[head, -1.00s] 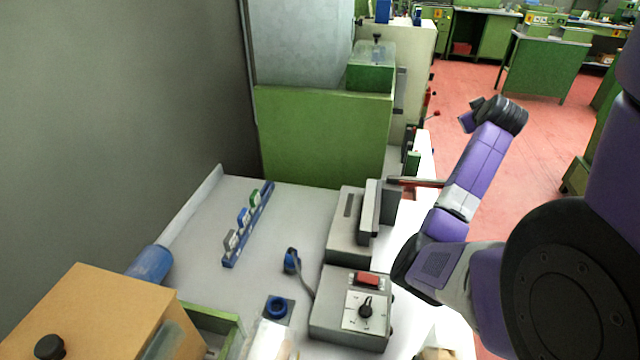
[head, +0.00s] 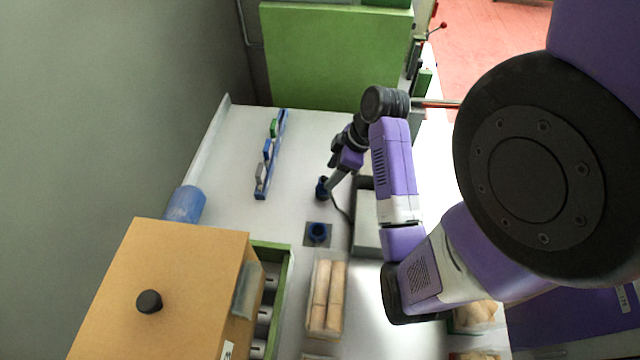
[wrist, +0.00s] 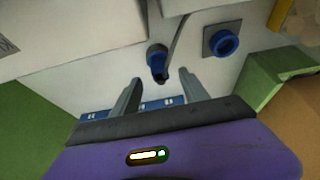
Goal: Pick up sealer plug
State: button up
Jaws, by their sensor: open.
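The sealer plug (head: 321,190) is a small blue plug with a grey cable, standing on the white worktop left of the grey sealer box. In the wrist view the plug (wrist: 157,58) shows just beyond my fingertips, roughly centred between them. My gripper (head: 330,184) is open, pointing down close to the plug; its two fingers also show apart in the wrist view (wrist: 160,76). I cannot tell whether they touch the plug. A blue round socket (head: 318,232) on a dark square plate sits nearer the front, apart from the plug.
A blue strip (head: 262,180) with several small blocks lies to the left. A clear tray of cork rods (head: 327,300) and a wooden box (head: 170,270) are in front. The grey box (head: 366,232) is partly behind my arm. A green panel (head: 335,60) closes the back.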

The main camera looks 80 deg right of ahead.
aim_at(325, 180)
jog(key=shift+p+x, duration=0.5)
jog(key=shift+x, duration=2.25)
jog(key=shift+w+r, duration=0.1)
jog(key=shift+w, duration=0.05)
grip_shut()
